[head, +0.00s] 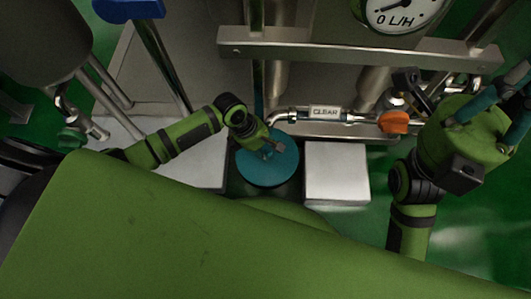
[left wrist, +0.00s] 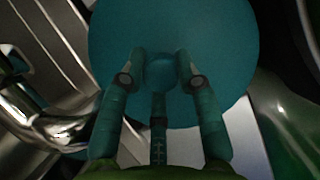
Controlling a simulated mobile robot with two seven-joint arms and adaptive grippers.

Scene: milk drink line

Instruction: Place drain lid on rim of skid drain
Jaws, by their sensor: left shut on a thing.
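The drain lid (head: 262,172) is a round teal disc in the middle of the head view, and it fills the upper part of the left wrist view (left wrist: 225,35). My left gripper (head: 270,149) is over the lid. In the left wrist view its teal fingers (left wrist: 159,80) are shut on the small knob at the lid's middle. The skid drain's rim cannot be made out under the lid, so I cannot tell whether the lid touches it. My right gripper (head: 489,108) is at the upper right of the head view, away from the lid; its finger opening is unclear.
A pale square block (head: 337,172) stands just right of the lid. A steel pipe with a "CLEAN" label (head: 325,113) and an orange valve handle (head: 394,122) runs behind it. A flow gauge (head: 394,12) is above. My green body hides the near side.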

